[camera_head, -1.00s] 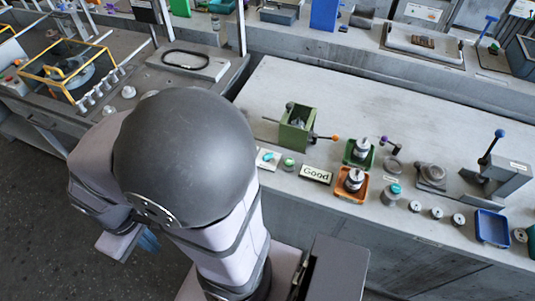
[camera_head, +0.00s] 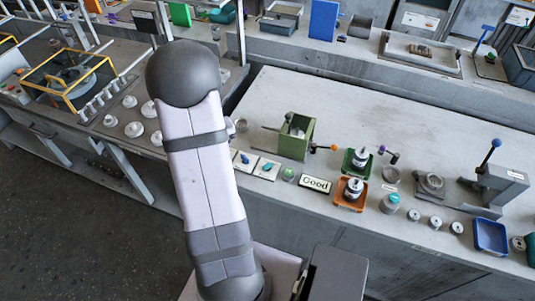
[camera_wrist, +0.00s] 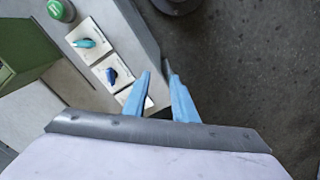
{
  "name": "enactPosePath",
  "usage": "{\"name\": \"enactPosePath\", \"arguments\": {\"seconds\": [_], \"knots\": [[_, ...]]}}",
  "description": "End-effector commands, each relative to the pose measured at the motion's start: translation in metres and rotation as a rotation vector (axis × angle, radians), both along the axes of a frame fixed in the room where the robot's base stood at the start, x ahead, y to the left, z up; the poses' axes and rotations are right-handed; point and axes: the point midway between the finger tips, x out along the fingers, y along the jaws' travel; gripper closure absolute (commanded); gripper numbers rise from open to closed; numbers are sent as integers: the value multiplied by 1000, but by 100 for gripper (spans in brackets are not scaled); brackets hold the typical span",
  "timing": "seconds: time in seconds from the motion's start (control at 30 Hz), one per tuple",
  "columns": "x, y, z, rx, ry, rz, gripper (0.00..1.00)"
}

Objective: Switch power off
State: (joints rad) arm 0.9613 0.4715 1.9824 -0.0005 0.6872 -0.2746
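Two white switch plates lie near the front edge of the bench. One has a blue knob (camera_head: 245,159), the other a teal knob (camera_head: 267,167); I cannot read which is the power switch. In the wrist view the teal knob (camera_wrist: 84,43) and blue knob (camera_wrist: 111,75) sit in a row. A third white plate (camera_wrist: 149,102) is partly hidden behind my fingers. My gripper (camera_wrist: 157,69) has two light-blue fingers, apart and with nothing between them, on the bench-edge side of the blue knob. My arm hides the gripper in the head view.
A green button (camera_head: 289,174) and a "Good" sign (camera_head: 315,184) stand right of the switches. A green open box (camera_head: 297,137) stands behind them. Orange (camera_head: 350,194) and green (camera_head: 357,162) trays hold metal parts. Dark floor (camera_wrist: 240,80) lies beyond the bench edge.

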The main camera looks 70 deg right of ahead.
Motion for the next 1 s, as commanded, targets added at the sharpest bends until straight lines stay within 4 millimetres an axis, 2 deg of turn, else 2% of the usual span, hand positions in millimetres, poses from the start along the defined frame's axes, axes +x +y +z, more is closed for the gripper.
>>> {"name": "enactPosePath", "arguments": {"seconds": [0.03,0.1,0.2,0.3,0.4,0.53,0.77,1.0], "knots": [[-21,-25,-8,3,2,-61,75],[-45,-51,-17,4,2,-121,75],[-77,-79,-29,3,1,-191,75],[-100,-96,-37,2,1,-236,75],[-114,-105,-42,2,1,-262,75],[-121,-109,-44,0,1,-274,75],[-121,-109,-48,1,0,-274,75],[-121,-109,-67,1,0,-274,75]]}}
